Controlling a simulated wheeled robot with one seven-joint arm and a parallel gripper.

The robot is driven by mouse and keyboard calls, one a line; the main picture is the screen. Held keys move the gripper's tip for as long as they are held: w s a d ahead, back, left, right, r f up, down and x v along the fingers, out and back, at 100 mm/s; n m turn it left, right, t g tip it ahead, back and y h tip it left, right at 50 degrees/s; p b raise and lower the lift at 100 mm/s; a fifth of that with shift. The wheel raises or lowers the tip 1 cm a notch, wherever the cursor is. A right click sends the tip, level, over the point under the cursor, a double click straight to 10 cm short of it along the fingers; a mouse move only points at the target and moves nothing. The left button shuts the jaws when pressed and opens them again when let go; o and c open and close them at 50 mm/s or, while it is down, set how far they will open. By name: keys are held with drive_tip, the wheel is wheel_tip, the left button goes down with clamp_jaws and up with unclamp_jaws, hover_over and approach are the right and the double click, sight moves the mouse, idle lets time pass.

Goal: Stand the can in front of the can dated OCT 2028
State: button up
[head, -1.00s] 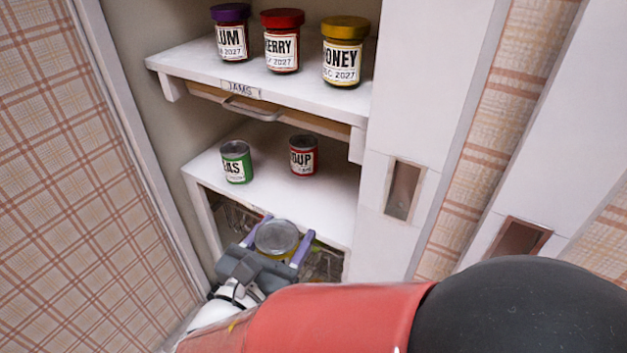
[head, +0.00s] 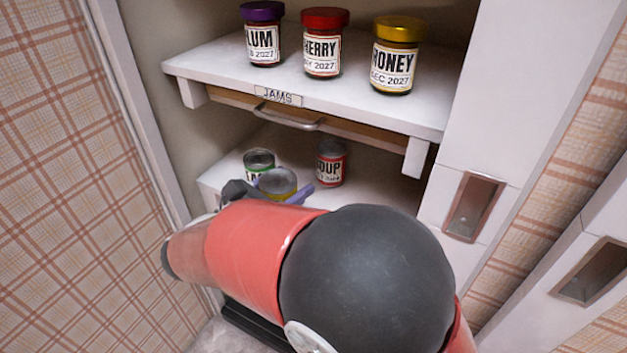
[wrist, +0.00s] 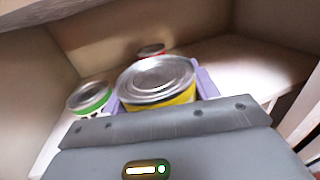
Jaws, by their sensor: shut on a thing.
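My gripper (wrist: 158,95) is shut on a yellow can (wrist: 178,98) with a silver lid, upright between its purple fingers. In the head view the yellow can (head: 278,183) is at the front of the lower shelf, in front of the green can (head: 258,160). The green can also shows in the wrist view (wrist: 89,97), left of the held can. A red soup can (head: 330,165) stands to the right on that shelf; its lid shows behind the held can in the wrist view (wrist: 150,50). The dates on the shelf cans are too small or hidden to read.
The upper shelf (head: 330,88), labelled JAMS, holds a plum, a cherry and a honey jar (head: 394,62). A drawer with a metal handle (head: 290,120) hangs under it, low above the cans. The lower shelf is clear right of the soup can.

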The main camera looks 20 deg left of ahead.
drive_tip(key=shift+w+d+f+b, duration=0.1)
drive_tip(key=shift+w+d+f, duration=0.4)
drive_tip(key=shift+w, duration=0.75)
drive_tip(key=shift+w+d+f+b, duration=0.1)
drive_tip(key=shift+w+d+f, duration=0.25)
drive_tip(key=shift+w+f, duration=0.6)
drive_tip(key=shift+w+d+f+b, duration=0.1)
drive_tip(key=shift+w+d+f, duration=0.25)
drive_tip(key=shift+w, duration=1.15)
drive_tip(key=o, duration=1.2)
drive_tip(key=shift+f, duration=0.1)
drive_tip(key=shift+r, duration=0.25)
drive_tip(key=v, duration=1.2)
